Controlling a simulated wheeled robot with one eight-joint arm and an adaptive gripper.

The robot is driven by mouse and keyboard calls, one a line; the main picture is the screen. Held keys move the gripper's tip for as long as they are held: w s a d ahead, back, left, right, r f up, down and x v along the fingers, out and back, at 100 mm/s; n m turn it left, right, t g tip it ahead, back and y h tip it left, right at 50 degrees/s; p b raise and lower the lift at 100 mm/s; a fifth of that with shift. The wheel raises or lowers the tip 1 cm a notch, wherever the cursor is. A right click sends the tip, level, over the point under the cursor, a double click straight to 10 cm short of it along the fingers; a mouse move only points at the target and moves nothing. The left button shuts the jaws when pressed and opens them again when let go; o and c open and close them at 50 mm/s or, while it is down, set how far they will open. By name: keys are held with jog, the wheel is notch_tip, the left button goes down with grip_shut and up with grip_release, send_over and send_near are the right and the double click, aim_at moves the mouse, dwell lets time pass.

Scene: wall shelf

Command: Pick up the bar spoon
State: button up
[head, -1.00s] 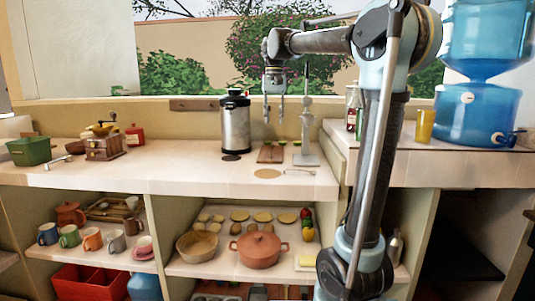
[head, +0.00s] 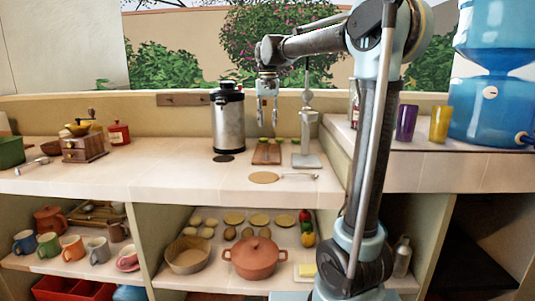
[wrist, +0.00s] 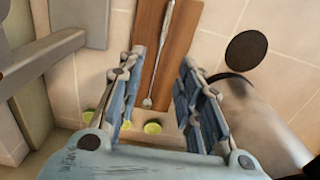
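The bar spoon (wrist: 158,62) looks like a long thin metal rod with a small rounded end. It lies lengthwise on a brown wooden board (wrist: 181,45) in the wrist view. The board (head: 262,158) also shows on the counter in the head view, where the spoon is too small to make out clearly. My gripper (wrist: 162,60) is open and empty, pointing down, with the spoon seen between its two fingers. In the head view my gripper (head: 267,122) hangs above the board, apart from it.
Lime pieces (wrist: 152,127) lie at the board's end. A steel urn (head: 228,122) stands left of the board, a grey stand (head: 307,145) right of it. A round tan mat (head: 264,178) and a thin metal utensil (head: 299,176) lie in front. Purple and yellow cups stand right.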

aim_at(267, 150)
notch_tip(267, 150, down, 7)
jog(key=shift+s+a+r, duration=0.1)
jog(key=shift+r, duration=0.1)
jog(key=shift+w+f, duration=0.2)
jog(key=shift+f, duration=2.4)
grip_shut()
